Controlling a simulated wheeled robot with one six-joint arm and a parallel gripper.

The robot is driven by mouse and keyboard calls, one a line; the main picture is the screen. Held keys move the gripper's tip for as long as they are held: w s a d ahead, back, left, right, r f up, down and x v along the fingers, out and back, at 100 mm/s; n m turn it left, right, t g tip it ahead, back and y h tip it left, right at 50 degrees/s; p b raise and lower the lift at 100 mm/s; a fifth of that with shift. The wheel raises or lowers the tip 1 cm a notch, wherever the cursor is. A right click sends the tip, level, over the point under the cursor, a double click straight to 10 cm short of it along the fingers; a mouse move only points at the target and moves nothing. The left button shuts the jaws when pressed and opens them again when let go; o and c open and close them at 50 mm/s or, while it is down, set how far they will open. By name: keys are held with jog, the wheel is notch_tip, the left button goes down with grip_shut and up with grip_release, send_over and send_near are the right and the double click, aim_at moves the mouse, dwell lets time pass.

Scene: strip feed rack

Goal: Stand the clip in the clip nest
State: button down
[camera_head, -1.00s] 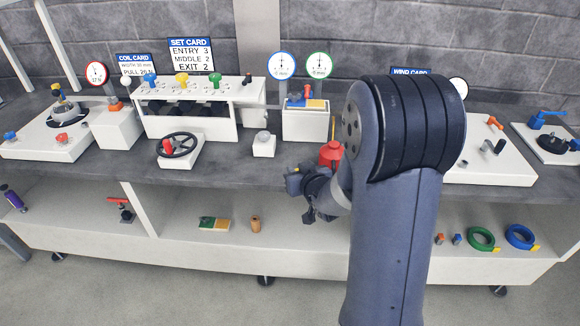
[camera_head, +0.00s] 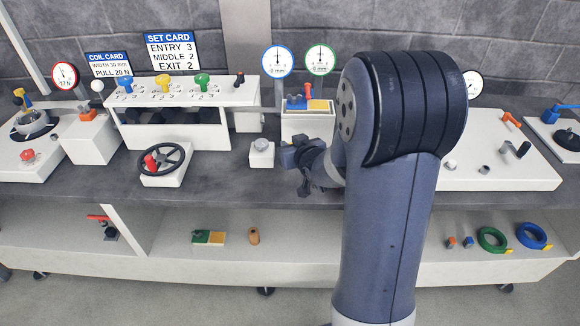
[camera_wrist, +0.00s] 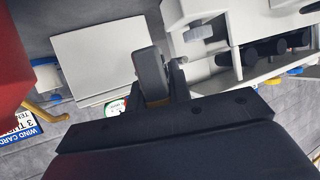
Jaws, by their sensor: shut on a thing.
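My gripper (camera_head: 303,170) is above the front part of the bench, just right of a small white block with a round grey top (camera_head: 262,152). In the wrist view my gripper (camera_wrist: 157,92) is shut on a narrow, dark grey piece with a rounded end, the clip (camera_wrist: 150,72). The clip sticks out past the fingertips and looks clear of the surfaces beyond. In the head view the clip cannot be made out against the dark gripper. I cannot tell for sure which fixture is the clip nest.
The roller rack (camera_head: 180,97) with coloured knobs stands at the back left, with a handwheel (camera_head: 165,160) before it. A white box with blue and yellow parts (camera_head: 307,122) stands behind my gripper. A red object (camera_wrist: 12,50) is close in the wrist view's left edge.

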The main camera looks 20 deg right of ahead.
aim_at(291, 173)
jog(key=shift+f+b, duration=0.3)
jog(key=shift+f, duration=3.1)
jog(key=shift+f, duration=0.15)
jog(key=c, duration=1.3)
grip_release()
